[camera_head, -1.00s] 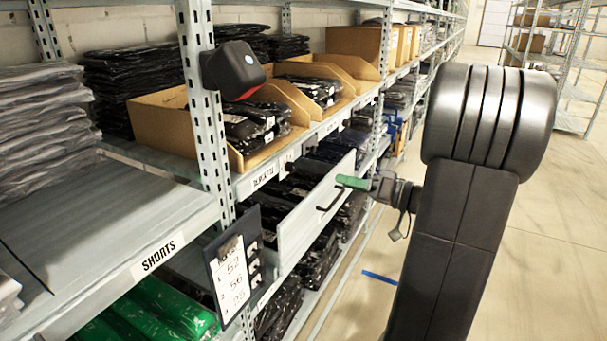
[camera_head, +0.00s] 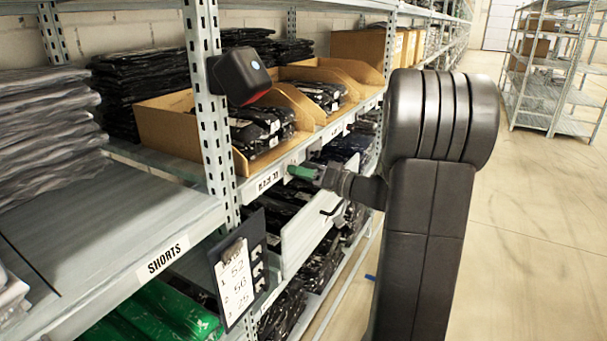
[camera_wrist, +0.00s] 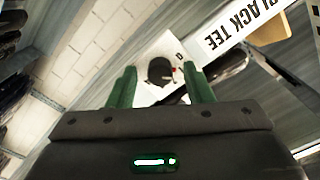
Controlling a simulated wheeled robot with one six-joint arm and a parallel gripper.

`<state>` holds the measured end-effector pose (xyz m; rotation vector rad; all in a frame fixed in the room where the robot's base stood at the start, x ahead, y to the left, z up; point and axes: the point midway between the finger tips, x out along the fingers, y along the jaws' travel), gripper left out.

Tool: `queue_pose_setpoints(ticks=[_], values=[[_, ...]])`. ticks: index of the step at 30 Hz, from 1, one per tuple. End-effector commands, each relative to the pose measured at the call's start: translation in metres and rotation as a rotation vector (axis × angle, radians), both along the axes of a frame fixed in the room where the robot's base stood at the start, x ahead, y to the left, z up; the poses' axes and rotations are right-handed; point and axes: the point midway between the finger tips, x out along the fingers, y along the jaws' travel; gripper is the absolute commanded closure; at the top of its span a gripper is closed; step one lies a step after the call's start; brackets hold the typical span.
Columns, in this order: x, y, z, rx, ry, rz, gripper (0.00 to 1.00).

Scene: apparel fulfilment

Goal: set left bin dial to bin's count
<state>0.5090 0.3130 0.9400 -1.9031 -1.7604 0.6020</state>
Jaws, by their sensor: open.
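The left bin (camera_head: 165,122), an open cardboard bin of black bagged garments, stands on the shelf behind the post; its exact count cannot be read. In the wrist view a round black dial (camera_wrist: 159,71) sits on a white plate beside the "BLACK TEE" label (camera_wrist: 243,32). In the head view my gripper (camera_head: 303,173) is at the shelf edge, hiding the dial.
A second cardboard bin (camera_head: 352,93) stands to the right. A clipboard (camera_head: 234,280) with handwritten numbers hangs below left. A white drawer front with a handle (camera_head: 310,232) juts out under the shelf. A black device (camera_head: 240,75) sits on the post. The aisle floor at right is clear.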

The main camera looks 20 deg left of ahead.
Motion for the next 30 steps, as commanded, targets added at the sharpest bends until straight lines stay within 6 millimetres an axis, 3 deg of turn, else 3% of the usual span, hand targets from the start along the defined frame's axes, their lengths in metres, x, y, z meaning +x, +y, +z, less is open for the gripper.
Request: queue_pose_setpoints(ticks=[7,14,23,30], values=[[0.0002,0.0005,-0.0001,0.000,0.000,0.000,0.56],[0.0002,0.0002,-0.0001,-0.001,0.000,-0.001,0.99],[0.0002,0.0001,-0.0008,0.002,0.035,-0.001,0.99],[0.0002,0.0001,-0.0015,0.012,0.168,-0.001,0.99]])
